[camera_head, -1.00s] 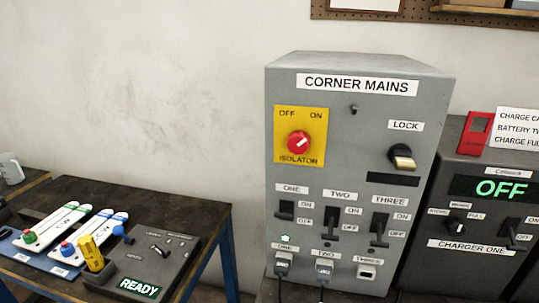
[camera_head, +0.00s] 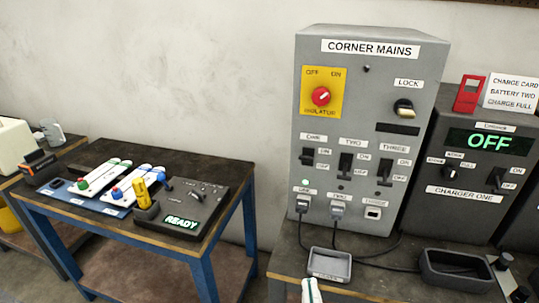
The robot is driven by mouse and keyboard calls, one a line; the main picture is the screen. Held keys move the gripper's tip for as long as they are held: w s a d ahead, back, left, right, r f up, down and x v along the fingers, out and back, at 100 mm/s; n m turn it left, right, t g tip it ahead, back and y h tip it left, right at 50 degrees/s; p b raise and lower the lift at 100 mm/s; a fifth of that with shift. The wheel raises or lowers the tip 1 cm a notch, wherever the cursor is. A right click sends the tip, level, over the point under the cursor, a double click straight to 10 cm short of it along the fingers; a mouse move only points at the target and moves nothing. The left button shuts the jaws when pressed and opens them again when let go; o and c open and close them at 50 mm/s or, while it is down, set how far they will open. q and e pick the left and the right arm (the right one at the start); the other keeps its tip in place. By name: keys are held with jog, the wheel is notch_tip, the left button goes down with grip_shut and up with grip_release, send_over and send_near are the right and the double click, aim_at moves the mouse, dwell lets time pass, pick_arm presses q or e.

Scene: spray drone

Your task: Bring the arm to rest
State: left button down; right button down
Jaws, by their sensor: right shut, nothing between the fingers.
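What looks like my right gripper (camera_head: 508,277) shows in part at the bottom right edge, as a small grey and black shape. It is shut and empty, close to the front right of the bench and right of a dark open tray (camera_head: 455,270). It seems to touch nothing, though most of it and its arm are cut off by the frame. My left gripper is not in view.
The grey CORNER MAINS box (camera_head: 370,120) stands on the bench beside CHARGER ONE (camera_head: 470,170), which reads OFF. Cables run from its sockets past a small grey tray (camera_head: 328,264). A left table (camera_head: 160,163) holds a READY console (camera_head: 190,210). Floor shows between them.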

notch_tip(320, 180, down, 15)
jog(key=w+d+n+g+y, duration=0.1)
jog(key=w+n+g+y, duration=0.15)
jog(key=g, duration=0.55)
jog(key=s+d+f+m+g+h, duration=0.1)
jog(key=s+d+f+g, duration=0.2)
jog(key=d+f, duration=0.2)
jog(key=s+d+f+m+g+h, duration=0.1)
jog(key=s+d+f+g+h, duration=0.1)
jog(key=d+f, duration=0.4)
notch_tip(320, 180, down, 6)
jog(key=shift+s+d+r+m+g, duration=0.15)
jog(key=shift+s+d+m+g, duration=0.3)
jog(key=shift+g, duration=0.55)
